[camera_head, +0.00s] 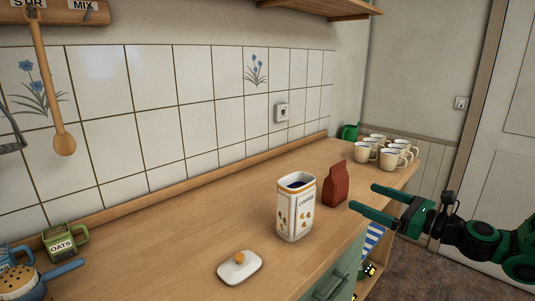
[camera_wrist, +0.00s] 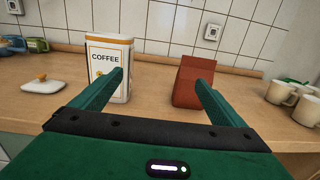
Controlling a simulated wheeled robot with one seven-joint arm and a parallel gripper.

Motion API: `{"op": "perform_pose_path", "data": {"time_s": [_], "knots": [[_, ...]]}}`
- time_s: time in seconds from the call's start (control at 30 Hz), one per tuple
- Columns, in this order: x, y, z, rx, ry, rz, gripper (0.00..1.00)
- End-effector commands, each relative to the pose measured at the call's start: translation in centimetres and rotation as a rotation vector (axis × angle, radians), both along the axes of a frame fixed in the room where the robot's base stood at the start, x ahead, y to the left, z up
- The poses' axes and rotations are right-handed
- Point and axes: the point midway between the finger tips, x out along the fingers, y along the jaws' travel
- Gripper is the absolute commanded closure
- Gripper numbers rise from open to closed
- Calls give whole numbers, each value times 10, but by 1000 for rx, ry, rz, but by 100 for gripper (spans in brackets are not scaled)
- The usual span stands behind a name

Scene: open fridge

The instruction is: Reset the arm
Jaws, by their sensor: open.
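My gripper (camera_head: 372,201) is open and empty, in the air at the front edge of the wooden counter, at the right in the head view. In the wrist view its two green fingers (camera_wrist: 161,80) point toward the counter, apart from each other. Beyond them stand a white coffee canister (camera_head: 295,209), upright with its top open, and a reddish-brown bag (camera_head: 335,187) to its right. In the wrist view the left finger overlaps the canister (camera_wrist: 108,50) and the right finger overlaps the bag (camera_wrist: 188,85). I cannot see the gripper touching either.
A white lid with a wooden knob (camera_head: 240,268) lies left of the canister. Several cream mugs (camera_head: 392,158) stand at the counter's far end. Green and blue containers (camera_head: 65,243) stand at the left. A tiled wall (camera_head: 150,110) runs behind. Bare counter (camera_head: 170,235) lies left of the canister.

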Motion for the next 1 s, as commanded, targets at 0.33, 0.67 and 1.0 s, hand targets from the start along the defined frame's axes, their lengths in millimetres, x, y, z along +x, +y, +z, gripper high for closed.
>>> {"op": "perform_pose_path", "data": {"time_s": [0.33, 0.67, 1.0], "knots": [[-22, 18, -43, -349, -29, 116, 6], [-71, 25, -95, -842, -88, 357, 6], [-166, -36, -120, -1469, -144, 810, 6]]}}
